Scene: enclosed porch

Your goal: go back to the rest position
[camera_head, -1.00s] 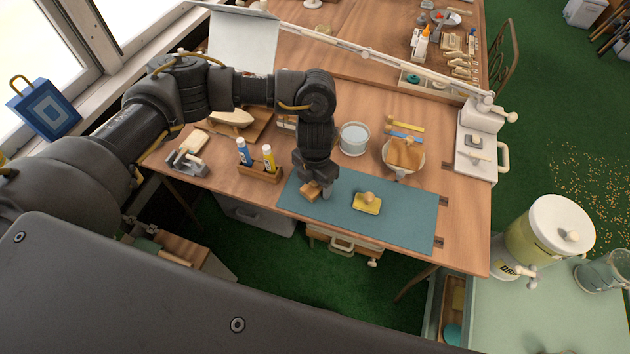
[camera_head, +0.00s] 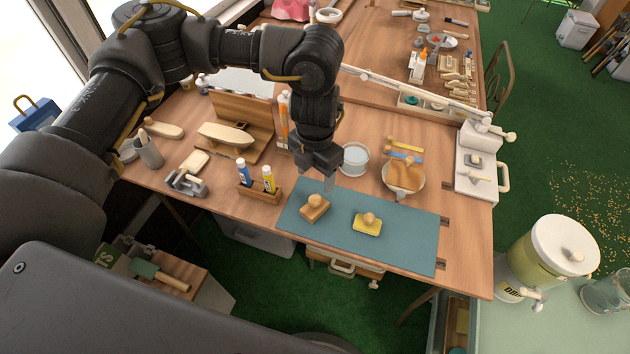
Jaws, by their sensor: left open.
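My left gripper (camera_head: 318,181) is open and empty. It points down just above the back edge of the teal mat (camera_head: 395,243) on the wooden workbench. A wooden stamp-like block with a round knob (camera_head: 315,208) sits on the left part of the mat, just below the gripper in the picture and apart from it. A yellow block with a round knob (camera_head: 367,224) sits near the middle of the mat. My left arm comes in from the left and arches over the bench. My right gripper is not in view.
A drink dispenser (camera_head: 548,255) stands at the right.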

